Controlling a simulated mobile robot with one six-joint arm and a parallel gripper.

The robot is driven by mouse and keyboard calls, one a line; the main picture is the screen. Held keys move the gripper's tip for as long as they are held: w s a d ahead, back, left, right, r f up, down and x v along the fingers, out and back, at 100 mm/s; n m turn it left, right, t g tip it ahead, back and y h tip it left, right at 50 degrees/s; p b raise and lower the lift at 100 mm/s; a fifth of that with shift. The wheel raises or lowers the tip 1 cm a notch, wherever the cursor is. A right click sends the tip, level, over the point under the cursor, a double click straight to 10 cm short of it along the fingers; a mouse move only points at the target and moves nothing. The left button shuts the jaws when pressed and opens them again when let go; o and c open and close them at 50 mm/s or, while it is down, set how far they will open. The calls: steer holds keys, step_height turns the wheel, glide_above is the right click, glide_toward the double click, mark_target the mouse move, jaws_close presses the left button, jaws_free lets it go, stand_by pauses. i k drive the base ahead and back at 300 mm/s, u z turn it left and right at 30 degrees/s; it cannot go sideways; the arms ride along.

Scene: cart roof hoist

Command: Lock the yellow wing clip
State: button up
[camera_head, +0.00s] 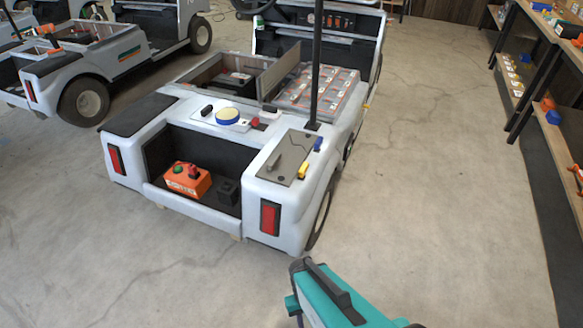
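A small yellow piece (303,171), which looks like the yellow wing clip, sits at the right edge of a grey plate (283,163) on the white cart's (230,129) rear right corner. It is too small to tell whether it is turned open or locked. A similar blue piece (318,144) sits on the same edge, farther back. A teal and black part at the bottom of the picture looks like my arm, apart from the cart. My gripper's fingers do not show.
An orange control box (187,180) sits in the cart's rear bay. A black post (315,65) rises near the plate. Other carts (95,60) stand at left, a shelf (548,45) with bins at right. The floor (430,180) between cart and shelf is clear.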

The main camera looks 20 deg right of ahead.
mark_target(304, 169)
steer(key=u, duration=0.25)
steer(key=k, duration=1.3)
steer(key=z, duration=0.35)
steer(key=i, duration=1)
steer(key=z, duration=0.05)
